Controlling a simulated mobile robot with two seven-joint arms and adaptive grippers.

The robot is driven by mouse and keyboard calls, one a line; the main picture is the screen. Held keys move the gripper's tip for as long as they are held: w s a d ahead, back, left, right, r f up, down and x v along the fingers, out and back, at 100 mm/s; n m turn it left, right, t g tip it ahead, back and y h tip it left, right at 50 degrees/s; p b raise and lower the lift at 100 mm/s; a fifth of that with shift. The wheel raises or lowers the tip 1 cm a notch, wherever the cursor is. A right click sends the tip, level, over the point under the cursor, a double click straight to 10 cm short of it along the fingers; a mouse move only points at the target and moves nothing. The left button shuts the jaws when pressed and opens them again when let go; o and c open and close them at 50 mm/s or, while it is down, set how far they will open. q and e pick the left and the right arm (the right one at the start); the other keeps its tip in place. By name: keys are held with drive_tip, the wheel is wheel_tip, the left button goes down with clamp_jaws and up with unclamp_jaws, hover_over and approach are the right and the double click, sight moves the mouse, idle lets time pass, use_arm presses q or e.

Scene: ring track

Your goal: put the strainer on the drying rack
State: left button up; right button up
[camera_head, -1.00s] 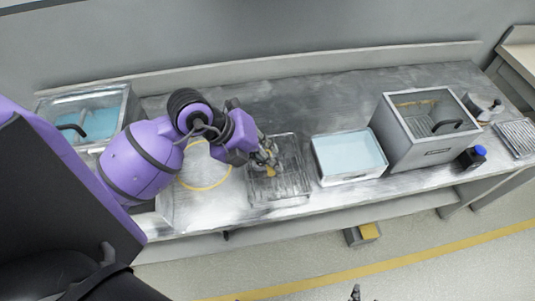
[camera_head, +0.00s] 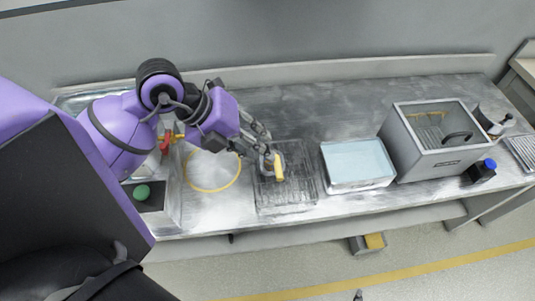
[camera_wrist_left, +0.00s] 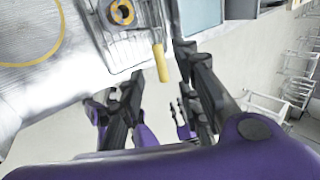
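The strainer's yellow handle (camera_head: 278,167) shows on the wire drying rack (camera_head: 264,207). In the left wrist view the handle (camera_wrist_left: 160,63) sticks out past the rack's edge, and a round part with an orange ring (camera_wrist_left: 121,11) lies over the rack. The strainer's mesh is hard to make out. My left gripper (camera_head: 267,156) is at the handle in the head view. In the left wrist view its fingers (camera_wrist_left: 160,85) are spread, with the handle ahead of the gap. A small dark tip at the head view's bottom edge may be my right gripper (camera_head: 358,295).
A yellow ring (camera_head: 212,190) marks bare counter to the left. A green object (camera_head: 142,192) lies farther left.

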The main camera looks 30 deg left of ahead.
use_arm(q)
drive_tip(key=v, duration=0.3)
use_arm(e)
drive_tip(key=shift+s+d, duration=0.15)
drive_tip(key=shift+d, duration=0.1)
use_arm(q)
drive_tip(key=shift+f, duration=0.1)
use_arm(e)
drive_tip(key=shift+s+f, duration=0.1)
drive_tip(key=shift+s, duration=0.2)
drive_tip(key=shift+w+a, duration=0.2)
drive_tip(key=shift+w, duration=0.05)
drive_tip(key=shift+w+r, duration=0.2)
drive_tip(key=shift+w, duration=0.15)
drive_tip(key=shift+s, duration=0.1)
